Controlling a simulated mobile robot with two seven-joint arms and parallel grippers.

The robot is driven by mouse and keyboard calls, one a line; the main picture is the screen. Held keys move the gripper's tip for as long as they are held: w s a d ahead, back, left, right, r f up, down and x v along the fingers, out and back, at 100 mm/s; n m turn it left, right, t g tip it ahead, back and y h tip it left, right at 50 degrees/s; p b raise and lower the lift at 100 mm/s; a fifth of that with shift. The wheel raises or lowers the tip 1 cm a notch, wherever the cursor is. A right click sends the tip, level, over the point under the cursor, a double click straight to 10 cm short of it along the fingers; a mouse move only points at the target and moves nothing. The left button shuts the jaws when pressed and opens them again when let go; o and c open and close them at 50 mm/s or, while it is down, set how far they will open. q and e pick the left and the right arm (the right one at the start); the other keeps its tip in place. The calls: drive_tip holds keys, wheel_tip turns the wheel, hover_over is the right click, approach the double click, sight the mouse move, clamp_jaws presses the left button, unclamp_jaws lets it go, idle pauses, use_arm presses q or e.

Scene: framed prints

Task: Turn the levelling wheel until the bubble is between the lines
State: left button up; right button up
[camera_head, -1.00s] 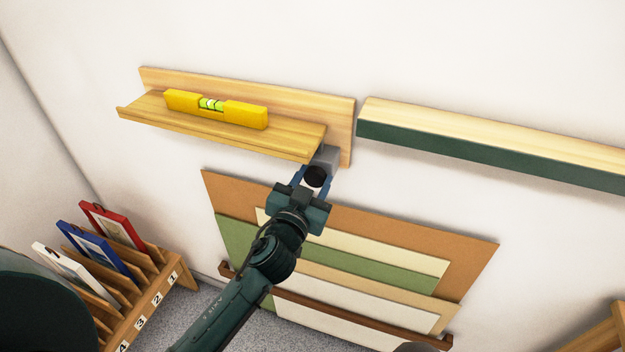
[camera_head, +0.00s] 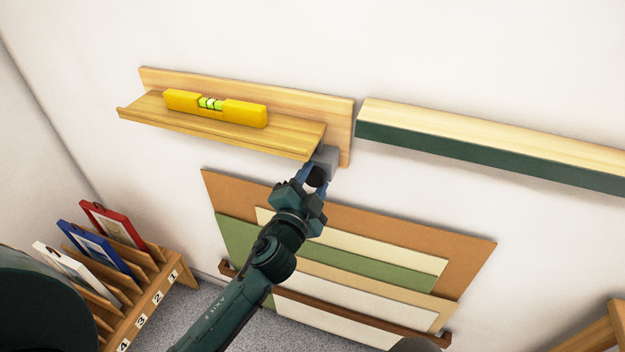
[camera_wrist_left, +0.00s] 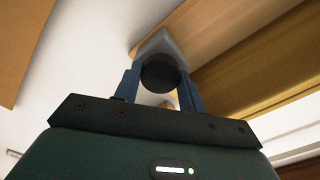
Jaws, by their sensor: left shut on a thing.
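The levelling wheel (camera_head: 317,177) is a black round knob under the right end of the wooden ledge (camera_head: 230,128), below a grey bracket (camera_head: 327,158). My left gripper (camera_head: 313,178) is shut on the wheel. The left wrist view shows the black wheel (camera_wrist_left: 160,72) between the two blue fingers (camera_wrist_left: 160,88). A yellow spirit level (camera_head: 245,113) lies on the ledge. Its green vial (camera_head: 211,104) is in the middle, but the bubble's exact place between the lines is too small to tell. My right gripper is not in view.
A second shelf with a dark green front (camera_head: 480,157) is on the wall at the right. Boards (camera_head: 430,242) lean against the wall below. A numbered rack (camera_head: 150,300) with framed prints stands at lower left.

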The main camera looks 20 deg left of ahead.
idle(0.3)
use_arm(q)
drive_tip(key=o, duration=1)
drive_tip(key=shift+c, duration=0.2)
drive_tip(key=s+b, duration=0.3)
drive_tip(key=s, duration=1)
drive_tip(key=shift+a, duration=0.25)
drive_tip(key=shift+s, duration=0.1)
